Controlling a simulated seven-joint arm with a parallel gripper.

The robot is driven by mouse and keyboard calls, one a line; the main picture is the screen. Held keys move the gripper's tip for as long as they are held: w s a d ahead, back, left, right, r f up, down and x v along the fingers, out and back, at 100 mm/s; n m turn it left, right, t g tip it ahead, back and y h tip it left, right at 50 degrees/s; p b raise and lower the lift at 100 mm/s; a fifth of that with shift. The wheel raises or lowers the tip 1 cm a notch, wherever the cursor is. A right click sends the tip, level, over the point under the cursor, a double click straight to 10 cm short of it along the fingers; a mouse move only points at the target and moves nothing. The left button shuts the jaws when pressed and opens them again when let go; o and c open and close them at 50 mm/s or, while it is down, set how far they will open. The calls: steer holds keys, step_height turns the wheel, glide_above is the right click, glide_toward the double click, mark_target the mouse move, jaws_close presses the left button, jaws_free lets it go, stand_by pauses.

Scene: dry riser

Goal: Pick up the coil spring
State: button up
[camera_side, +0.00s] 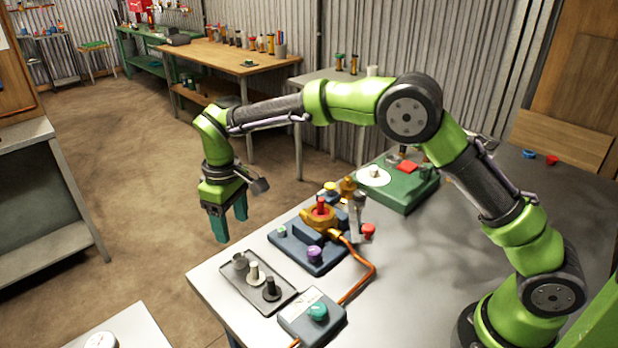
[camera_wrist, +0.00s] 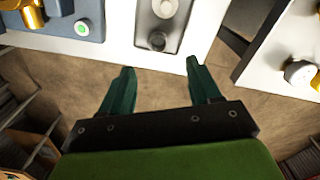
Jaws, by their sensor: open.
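I cannot clearly make out a coil spring in either view. A dark tray (camera_side: 233,284) at the table's near left corner holds a short grey piece (camera_side: 240,263), a pale upright piece (camera_side: 254,273) and a dark upright piece (camera_side: 271,290); any of them is too small to name surely. In the wrist view the tray (camera_wrist: 173,37) shows at the top with a dark round piece (camera_wrist: 157,41) near its end. My gripper (camera_side: 230,229) points down, open and empty, past the table's left edge.
A blue fixture (camera_side: 322,262) with a brass valve body (camera_side: 319,218) stands behind the tray. A grey box with a teal knob (camera_side: 317,311) and an orange hose (camera_side: 358,288) lie to the right. A green case (camera_side: 405,195) stands farther back. The floor below my gripper is clear.

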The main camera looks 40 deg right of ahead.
mark_target(238, 252)
steer(key=f, duration=0.9)
steer(key=shift+w+d+f, duration=0.1)
steer(key=shift+d+f, duration=0.1)
steer(key=shift+f, duration=0.1)
